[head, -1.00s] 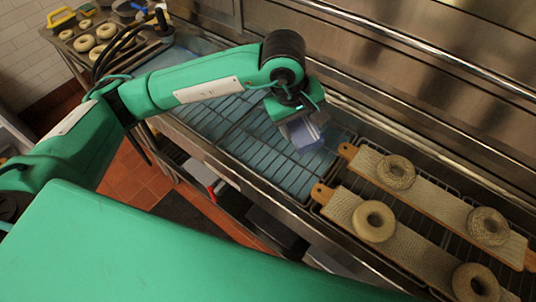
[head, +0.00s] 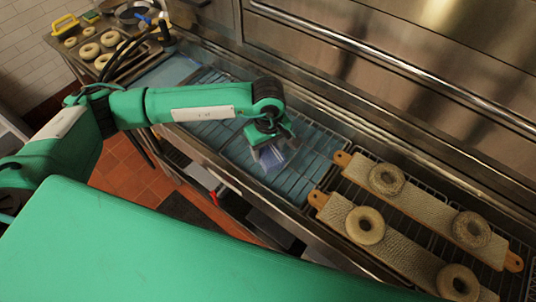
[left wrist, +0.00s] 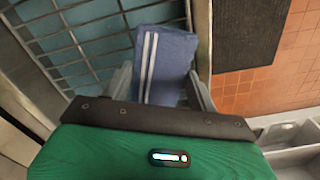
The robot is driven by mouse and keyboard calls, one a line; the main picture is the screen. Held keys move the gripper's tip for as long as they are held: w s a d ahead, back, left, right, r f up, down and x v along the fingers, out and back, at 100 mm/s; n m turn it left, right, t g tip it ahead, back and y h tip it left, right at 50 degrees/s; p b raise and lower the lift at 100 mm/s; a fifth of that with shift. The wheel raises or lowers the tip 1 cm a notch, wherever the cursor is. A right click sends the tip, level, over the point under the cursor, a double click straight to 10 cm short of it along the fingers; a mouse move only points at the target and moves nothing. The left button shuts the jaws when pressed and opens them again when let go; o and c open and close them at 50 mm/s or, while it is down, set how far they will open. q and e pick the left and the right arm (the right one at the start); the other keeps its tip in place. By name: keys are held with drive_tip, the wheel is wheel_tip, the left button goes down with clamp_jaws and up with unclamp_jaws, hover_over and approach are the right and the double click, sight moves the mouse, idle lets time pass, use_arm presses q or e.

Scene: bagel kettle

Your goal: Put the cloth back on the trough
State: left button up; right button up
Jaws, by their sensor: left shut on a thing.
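My left gripper (head: 270,158) is shut on the cloth, above the near side of the trough (head: 314,158). The cloth is blue with white stripes (left wrist: 165,68) and sits between the two fingers in the left wrist view. In the head view only a small pale blue part of it shows below the gripper. The trough is a long metal basin with blue water and wire racks; it also shows in the left wrist view (left wrist: 85,45). I cannot tell whether the cloth touches the trough's rim. My right gripper is not in view.
Two wooden boards (head: 412,201) with bagels (head: 386,179) lie on racks to the right. A tray with more bagels (head: 90,51), a yellow-handled tool (head: 64,23) and a pan stand at the far left. A steel wall rises behind. Red floor tiles and a dark mat lie in front.

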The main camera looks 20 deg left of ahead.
sight(268, 160)
use_arm(q)
drive_tip(key=shift+f, duration=0.85)
wheel_tip(268, 160, down, 4)
drive_tip(key=shift+r+p, duration=0.1)
drive_tip(key=shift+p, duration=0.8)
drive_tip(key=shift+f, duration=0.3)
drive_tip(key=o, duration=0.9)
